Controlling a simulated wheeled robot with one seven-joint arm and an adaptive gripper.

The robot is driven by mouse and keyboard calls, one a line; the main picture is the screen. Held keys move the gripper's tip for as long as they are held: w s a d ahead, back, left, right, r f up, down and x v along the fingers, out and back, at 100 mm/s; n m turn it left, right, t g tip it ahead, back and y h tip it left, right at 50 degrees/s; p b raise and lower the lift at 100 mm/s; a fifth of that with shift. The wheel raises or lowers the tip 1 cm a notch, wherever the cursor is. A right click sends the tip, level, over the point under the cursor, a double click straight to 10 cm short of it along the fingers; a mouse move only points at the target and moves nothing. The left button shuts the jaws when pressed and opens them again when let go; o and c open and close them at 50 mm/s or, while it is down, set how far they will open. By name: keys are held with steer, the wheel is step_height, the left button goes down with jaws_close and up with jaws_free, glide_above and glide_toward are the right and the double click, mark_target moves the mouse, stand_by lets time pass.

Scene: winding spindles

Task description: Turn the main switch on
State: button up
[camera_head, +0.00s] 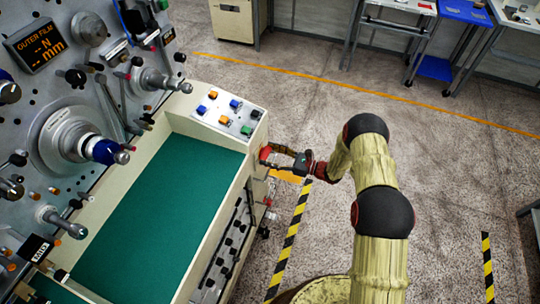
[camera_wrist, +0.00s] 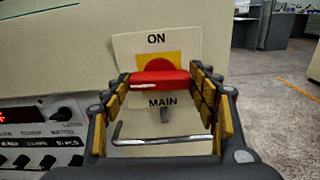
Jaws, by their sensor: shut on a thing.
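The main switch is a red rotary handle (camera_wrist: 160,78) on a yellow square, on a plate (camera_wrist: 128,45) marked "ON" above and "MAIN" below. In the wrist view the red handle lies level, between the yellow-padded fingers of my gripper (camera_wrist: 162,84). My gripper is shut on the handle, with a finger on each side of it. In the head view, my gripper (camera_head: 283,158) reaches the right side of the machine, where a bit of the red switch (camera_head: 264,153) shows. The fingers hide the ends of the handle.
A panel with a red display and black knobs (camera_wrist: 40,135) is at the lower left of the wrist view. A metal loop handle (camera_wrist: 165,141) sits below the switch. In the head view, the machine's green bed (camera_head: 150,220) and coloured push buttons (camera_head: 228,112) are left. Floor to the right is open.

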steer(key=m+b, duration=0.1)
steer(key=m, duration=0.3)
steer(key=shift+m, duration=0.3)
steer(key=m, duration=0.4)
steer(key=shift+w+m, duration=0.1)
steer(key=shift+m, duration=0.2)
steer(key=m, duration=0.4)
steer(key=shift+m, duration=2)
steer(key=o, duration=1.1)
steer(key=shift+f, duration=0.1)
steer(key=shift+o, duration=0.2)
steer(key=shift+d, duration=0.15)
